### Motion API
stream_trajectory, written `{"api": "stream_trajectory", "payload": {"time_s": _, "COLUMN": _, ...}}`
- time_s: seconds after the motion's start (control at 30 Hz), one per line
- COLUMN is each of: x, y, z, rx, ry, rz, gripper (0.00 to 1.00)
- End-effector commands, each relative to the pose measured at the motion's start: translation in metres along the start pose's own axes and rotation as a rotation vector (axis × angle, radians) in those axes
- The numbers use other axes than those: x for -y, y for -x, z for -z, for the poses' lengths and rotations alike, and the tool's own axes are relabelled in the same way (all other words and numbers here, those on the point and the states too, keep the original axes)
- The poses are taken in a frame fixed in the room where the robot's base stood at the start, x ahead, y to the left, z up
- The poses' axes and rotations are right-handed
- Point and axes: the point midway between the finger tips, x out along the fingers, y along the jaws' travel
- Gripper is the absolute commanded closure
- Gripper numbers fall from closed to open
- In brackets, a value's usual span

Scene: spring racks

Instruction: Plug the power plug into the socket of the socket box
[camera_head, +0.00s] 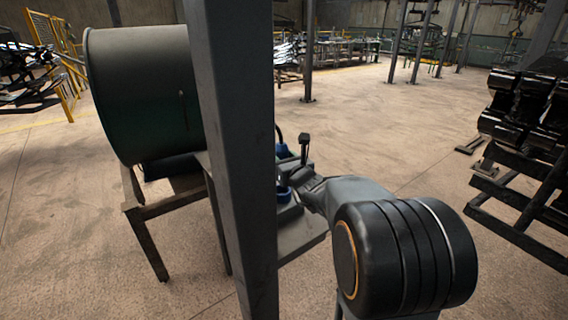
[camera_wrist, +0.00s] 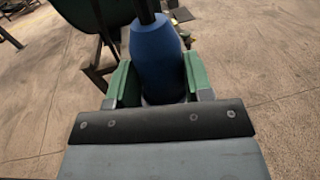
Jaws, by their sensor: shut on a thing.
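The blue power plug (camera_wrist: 155,58) is between the green-lined fingers of my gripper (camera_wrist: 155,82) in the wrist view. The fingers are shut on its sides, and a black cable runs from its far, narrow end. In the head view two blue parts show just right of the post, an upper one (camera_head: 283,150) and a lower one (camera_head: 284,193). I cannot tell which is the plug and which belongs to the socket box. My gripper is small there, and the post hides part of this area. The socket opening is not visible.
A grey steel post (camera_head: 237,150) stands close in front of the head camera. A large dark green drum (camera_head: 140,95) lies on a stand to the left. A rack of black parts (camera_head: 525,130) stands at the right. Open concrete floor (camera_head: 400,130) lies between.

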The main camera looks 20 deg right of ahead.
Motion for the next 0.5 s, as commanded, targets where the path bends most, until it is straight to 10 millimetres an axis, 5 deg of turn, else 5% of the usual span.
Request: {"api": "stream_trajectory", "payload": {"time_s": 0.5, "x": 0.000, "y": -0.001, "z": 0.033, "rx": 0.003, "ry": 0.001, "rz": -0.002, "gripper": 0.95}}
